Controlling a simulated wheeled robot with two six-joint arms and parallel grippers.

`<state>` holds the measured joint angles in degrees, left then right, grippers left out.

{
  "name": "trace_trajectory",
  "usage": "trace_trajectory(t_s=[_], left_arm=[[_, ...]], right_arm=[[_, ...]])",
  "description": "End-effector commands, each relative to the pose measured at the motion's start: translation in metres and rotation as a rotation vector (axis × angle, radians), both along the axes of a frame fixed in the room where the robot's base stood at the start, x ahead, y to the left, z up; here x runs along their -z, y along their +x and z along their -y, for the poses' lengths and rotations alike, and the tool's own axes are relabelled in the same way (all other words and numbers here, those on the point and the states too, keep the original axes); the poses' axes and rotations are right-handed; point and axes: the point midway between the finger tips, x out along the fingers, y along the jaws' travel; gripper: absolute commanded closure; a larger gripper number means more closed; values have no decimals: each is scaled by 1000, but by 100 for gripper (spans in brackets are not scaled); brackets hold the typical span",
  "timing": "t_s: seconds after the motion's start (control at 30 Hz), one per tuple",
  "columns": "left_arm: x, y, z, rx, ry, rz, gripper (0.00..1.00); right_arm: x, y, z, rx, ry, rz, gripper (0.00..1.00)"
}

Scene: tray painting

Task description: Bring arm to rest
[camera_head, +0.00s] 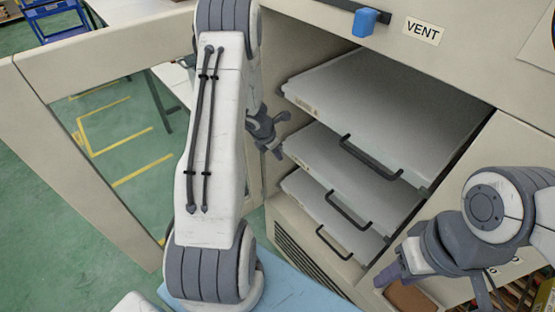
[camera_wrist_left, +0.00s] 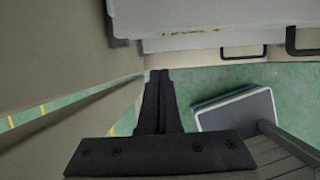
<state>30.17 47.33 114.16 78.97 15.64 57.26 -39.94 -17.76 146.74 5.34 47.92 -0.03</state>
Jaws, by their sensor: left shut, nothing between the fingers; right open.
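My left arm reaches up and forward from the bottom middle of the head view. Its gripper (camera_head: 272,138) hangs by the left side of the open cabinet, beside the ends of the trays. In the left wrist view its dark fingers (camera_wrist_left: 160,76) are shut together with nothing between them. My right gripper (camera_head: 394,268) is open and empty at the lower right, in front of the cabinet; its fingers are partly hidden by its own body.
The cabinet holds an upper tray (camera_head: 385,100), a middle tray (camera_head: 320,150) and a lower tray (camera_head: 310,195), with black handles. An open framed door (camera_head: 90,52) stands left of my left arm. A grey-topped blue item (camera_wrist_left: 240,112) lies below the left gripper. Green floor shows left.

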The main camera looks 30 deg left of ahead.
Motion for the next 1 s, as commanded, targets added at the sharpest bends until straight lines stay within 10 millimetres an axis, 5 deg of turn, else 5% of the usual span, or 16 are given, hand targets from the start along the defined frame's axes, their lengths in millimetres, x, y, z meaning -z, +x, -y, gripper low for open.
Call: trace_trajectory(t_s=[0.1, 0.3, 0.73, 0.87, 1.0], left_arm=[[-34, -12, -7, -6, 3, 2, 100], [-63, -25, -12, -8, 1, 0, 100], [-79, -30, -3, 69, 24, 1, 100], [-104, -36, 39, 477, 149, 16, 100], [-140, -63, 104, 1227, 382, 54, 100]], right_arm=[[-14, 1, 0, 0, 1, 2, 55], [-22, 0, 0, 1, 1, 2, 55], [-24, 0, 0, 1, 1, 1, 55], [-25, 0, 0, 1, 1, 1, 55], [-24, 0, 0, 1, 1, 1, 55]])
